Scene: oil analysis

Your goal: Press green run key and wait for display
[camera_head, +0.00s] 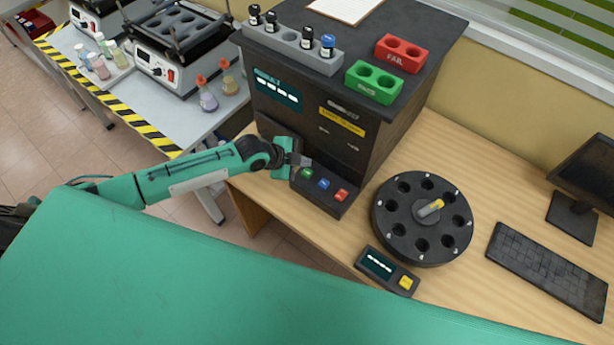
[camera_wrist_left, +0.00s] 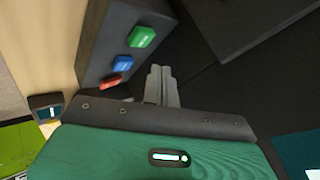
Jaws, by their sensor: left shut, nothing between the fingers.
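The green run key (camera_head: 307,173) is the leftmost of three keys on the low front panel of the dark analyser (camera_head: 350,110). A blue key (camera_head: 323,184) and a red key (camera_head: 341,195) sit beside it. My left gripper (camera_head: 304,161) is shut and empty, close to the green key at the panel's left end. In the left wrist view the shut fingers (camera_wrist_left: 161,86) are beside the green key (camera_wrist_left: 141,37); I cannot tell whether they touch anything. The analyser's display (camera_head: 278,89) is lit with white marks too small to read. My right gripper is out of view.
A rack of vials (camera_head: 291,47), a red FAIL block (camera_head: 402,53) and a green block (camera_head: 374,82) stand on top of the analyser. A round black carousel (camera_head: 422,219), a small display box (camera_head: 387,270) and a keyboard (camera_head: 547,270) occupy the desk to the right.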

